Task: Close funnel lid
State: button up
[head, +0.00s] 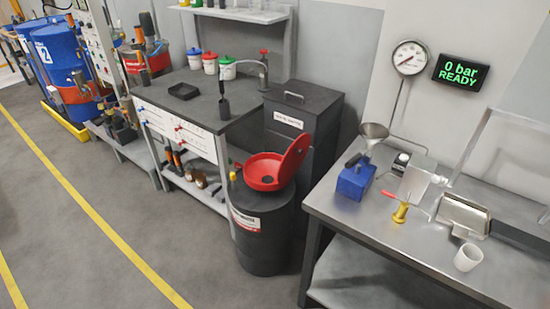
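A red funnel (264,172) sits on top of a black drum (263,222) with a white label, standing on the floor between two benches. Its red lid (297,155) stands open, tilted up at the right side of the funnel. The funnel's bowl and a dark opening in it are visible. My gripper is not in view.
A steel bench (415,245) on the right holds a blue box (355,179), a metal funnel (375,131) and a white cup (468,257). A dark cabinet (308,112) stands behind the drum. A grey workbench (205,98) is to the left. The floor in front is clear.

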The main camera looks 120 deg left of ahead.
aim_at(293, 159)
jog(key=u, duration=3.85)
jog(key=i, duration=1)
